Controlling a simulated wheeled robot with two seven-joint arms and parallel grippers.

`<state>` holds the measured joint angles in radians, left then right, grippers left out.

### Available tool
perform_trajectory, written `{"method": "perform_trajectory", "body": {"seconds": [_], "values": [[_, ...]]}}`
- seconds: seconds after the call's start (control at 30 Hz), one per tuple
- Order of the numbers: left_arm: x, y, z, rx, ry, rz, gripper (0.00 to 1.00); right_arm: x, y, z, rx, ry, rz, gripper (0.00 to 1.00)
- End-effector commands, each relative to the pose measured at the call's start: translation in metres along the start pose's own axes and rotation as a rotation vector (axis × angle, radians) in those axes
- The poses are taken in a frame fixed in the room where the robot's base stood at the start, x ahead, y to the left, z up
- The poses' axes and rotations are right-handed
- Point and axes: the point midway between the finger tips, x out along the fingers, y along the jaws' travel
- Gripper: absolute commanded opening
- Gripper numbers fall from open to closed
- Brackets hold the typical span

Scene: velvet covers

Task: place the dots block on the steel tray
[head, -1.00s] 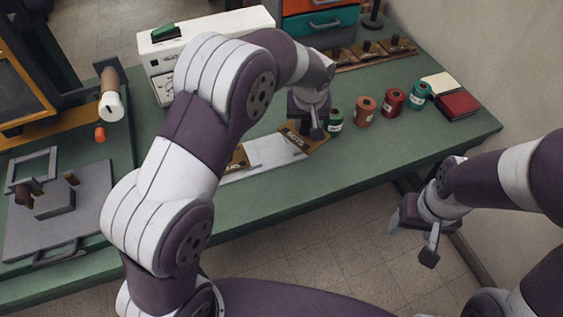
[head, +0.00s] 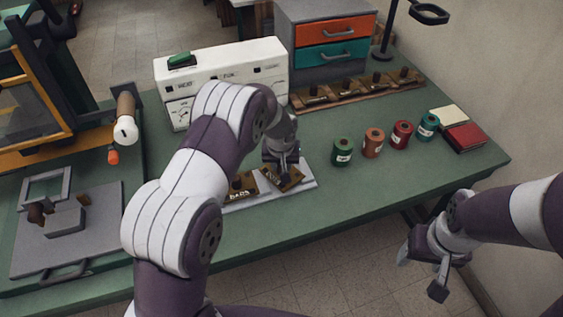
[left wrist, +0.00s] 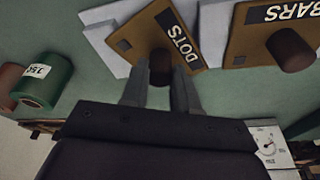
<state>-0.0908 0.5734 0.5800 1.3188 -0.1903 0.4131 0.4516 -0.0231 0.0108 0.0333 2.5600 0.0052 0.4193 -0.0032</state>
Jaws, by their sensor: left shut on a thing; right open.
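The dots block (head: 293,181) is a brown plate lettered DOTS with a dark round knob. My left gripper (head: 283,173) is shut on that knob. The block also shows in the left wrist view (left wrist: 148,32), with the fingers (left wrist: 160,88) on either side of the knob. It is turned askew over the right part of the pale steel tray (head: 309,186); I cannot tell whether it touches it. A bars block (head: 236,194) sits on the tray's left part, partly hidden by my arm. My right gripper (head: 425,268) is open and empty, off the table's front edge.
Several thread spools (head: 373,143) stand right of the tray. A wooden rack (head: 350,92) with knobbed blocks lies behind. A white machine (head: 222,78) is at the back. A grey plate (head: 95,225) lies left. The green table (head: 400,178) is clear at front right.

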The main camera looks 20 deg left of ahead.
Motion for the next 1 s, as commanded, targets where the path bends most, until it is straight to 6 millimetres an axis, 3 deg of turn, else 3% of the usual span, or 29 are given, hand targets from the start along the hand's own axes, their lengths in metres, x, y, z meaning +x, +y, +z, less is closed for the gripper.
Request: {"method": "perform_trajectory", "body": {"seconds": [0.17,0.2,0.27,0.3,0.67,1.0], "values": [[0.002,0.0,0.001,0.0,0.0,0.0,0.0,0.003,0.0,0.0,0.0,0.0,0.0,0.64],[0.003,0.0,0.001,0.0,-0.001,0.0,0.33,0.003,0.0,0.0,0.0,0.0,0.0,0.64],[0.002,0.0,0.001,0.0,-0.001,0.0,0.52,0.002,0.0,0.0,0.0,0.0,0.0,0.64],[0.002,0.0,0.001,0.0,-0.001,0.0,0.55,0.002,0.0,0.0,0.0,0.0,0.0,0.64],[-0.007,0.0,-0.001,0.0,0.001,0.0,0.55,0.001,0.0,0.0,0.0,0.0,0.0,0.64],[-0.088,0.001,0.0,0.001,0.002,0.001,0.55,0.006,0.0,0.001,0.0,0.0,0.0,0.64]]}}
